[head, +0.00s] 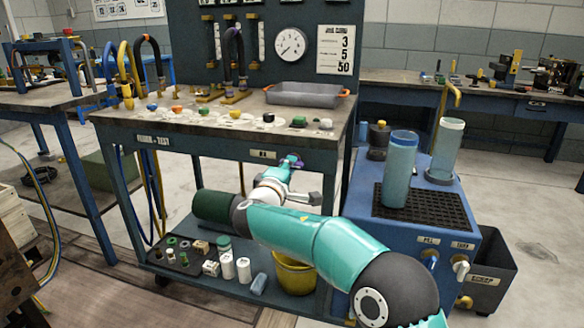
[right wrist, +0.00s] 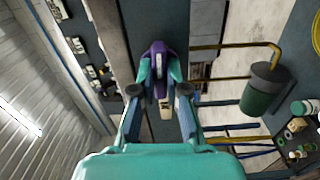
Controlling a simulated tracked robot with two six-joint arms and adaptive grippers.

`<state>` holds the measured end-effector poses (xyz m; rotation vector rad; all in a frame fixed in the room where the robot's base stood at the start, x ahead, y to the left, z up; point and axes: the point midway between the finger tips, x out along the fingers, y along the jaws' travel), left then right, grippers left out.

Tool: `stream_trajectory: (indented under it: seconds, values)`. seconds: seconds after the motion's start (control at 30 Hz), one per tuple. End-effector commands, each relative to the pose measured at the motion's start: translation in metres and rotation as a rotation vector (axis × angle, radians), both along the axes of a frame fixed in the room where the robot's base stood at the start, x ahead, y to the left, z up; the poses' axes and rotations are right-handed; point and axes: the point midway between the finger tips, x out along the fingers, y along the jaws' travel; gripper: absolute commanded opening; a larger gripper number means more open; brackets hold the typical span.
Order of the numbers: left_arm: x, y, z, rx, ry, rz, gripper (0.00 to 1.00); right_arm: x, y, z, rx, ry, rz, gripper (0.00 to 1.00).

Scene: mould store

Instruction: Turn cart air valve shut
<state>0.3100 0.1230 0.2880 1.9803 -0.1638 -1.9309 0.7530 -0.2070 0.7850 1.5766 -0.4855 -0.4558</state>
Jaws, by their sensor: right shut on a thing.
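The cart (head: 225,148) has a worn top and a dark front rail. The air valve (head: 298,163), with a purple handle, is on this rail below the top, right of the middle. My right gripper (head: 289,163) reaches the rail and is shut on the handle. In the right wrist view the purple valve handle (right wrist: 157,49) is between the fingers of my right gripper (right wrist: 159,77). The fingers hide part of the handle, and I cannot tell how far it is turned. My left gripper is not in view.
A grey tray (head: 306,96) and several small coloured parts lie on the cart top. The lower shelf carries white containers and a yellow bucket (head: 294,274). A blue unit (head: 423,237) with two clear cylinders stands close on the right. Hoses hang at the cart's left.

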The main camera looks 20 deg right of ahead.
Motion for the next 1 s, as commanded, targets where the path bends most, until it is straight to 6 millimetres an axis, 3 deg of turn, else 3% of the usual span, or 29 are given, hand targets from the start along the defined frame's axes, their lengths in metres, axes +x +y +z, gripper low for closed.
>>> stream_trajectory:
  seconds: [0.67, 0.7, 0.8, 1.0]
  values:
    - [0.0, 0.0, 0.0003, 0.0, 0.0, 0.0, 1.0, 0.0005, 0.0056, -0.0073, -0.062, 0.055, 0.012, 0.0]
    - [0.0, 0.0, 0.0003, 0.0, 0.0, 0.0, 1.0, 0.0006, 0.0057, -0.0074, -0.061, 0.055, 0.012, 0.18]
    - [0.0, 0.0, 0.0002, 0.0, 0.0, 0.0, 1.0, 0.0006, 0.0052, -0.0067, -0.062, 0.053, 0.011, 0.35]
    - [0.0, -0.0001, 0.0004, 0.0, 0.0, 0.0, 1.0, 0.0003, 0.0026, -0.0041, -0.061, 0.048, 0.006, 0.39]
